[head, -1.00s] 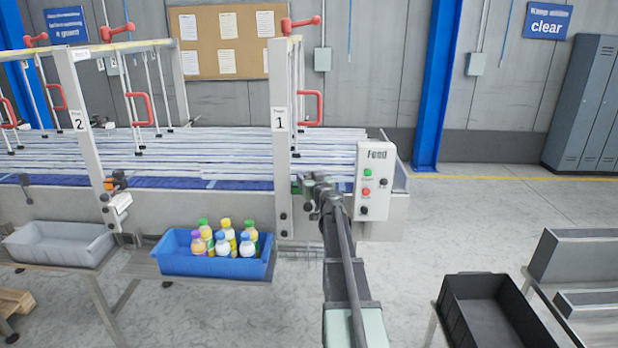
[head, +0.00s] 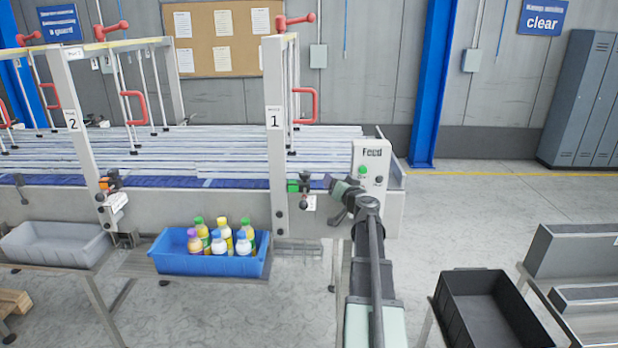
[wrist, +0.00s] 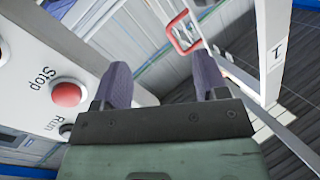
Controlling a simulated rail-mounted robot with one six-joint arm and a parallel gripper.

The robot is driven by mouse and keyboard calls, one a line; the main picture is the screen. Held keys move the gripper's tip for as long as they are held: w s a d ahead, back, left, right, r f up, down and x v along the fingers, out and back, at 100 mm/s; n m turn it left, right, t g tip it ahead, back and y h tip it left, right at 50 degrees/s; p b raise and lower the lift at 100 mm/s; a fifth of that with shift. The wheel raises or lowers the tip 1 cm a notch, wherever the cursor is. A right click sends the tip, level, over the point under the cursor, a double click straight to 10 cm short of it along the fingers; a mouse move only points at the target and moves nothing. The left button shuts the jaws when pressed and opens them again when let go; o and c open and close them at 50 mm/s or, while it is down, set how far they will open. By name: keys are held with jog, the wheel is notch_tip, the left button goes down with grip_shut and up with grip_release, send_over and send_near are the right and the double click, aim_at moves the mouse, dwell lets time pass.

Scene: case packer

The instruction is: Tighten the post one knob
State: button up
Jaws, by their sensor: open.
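Post one (head: 274,150) is the pale upright marked 1, left of the feed panel. Small dark knobs (head: 280,214) sit low on its face. Beside it are a green block (head: 293,186) with a dark lever and a dark round knob (head: 303,204) by a white tag. I cannot tell for sure which is the task's knob. My gripper (head: 333,199) is open and empty, right of these parts and in front of the panel, apart from the post. In the wrist view, my gripper (wrist: 160,72) shows two spread fingers with nothing between them; post one (wrist: 274,45) is at the right, its knobs not visible.
The feed panel (head: 370,160) stands close by my gripper; its red stop button (wrist: 67,93) is near the left finger in the wrist view. A blue bin (head: 205,264) of bottles is below left. Red handles (head: 305,104) stick out from the posts.

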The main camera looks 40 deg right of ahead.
aim_at(305, 172)
jog(key=w+a+m+y, duration=0.1)
jog(key=w+m+y, duration=0.2)
jog(key=m, duration=0.5)
jog(key=w+a+m+y, duration=0.1)
jog(key=w+m, duration=0.3)
jog(key=m, duration=0.5)
jog(key=w+a+m+y, duration=0.2)
jog(key=w+m+y, duration=0.2)
jog(key=m, duration=0.4)
jog(key=shift+w+r+m+y, duration=0.15)
jog(key=shift+w+m+y, duration=0.1)
jog(key=shift+m+y, duration=0.05)
jog(key=shift+c, duration=0.5)
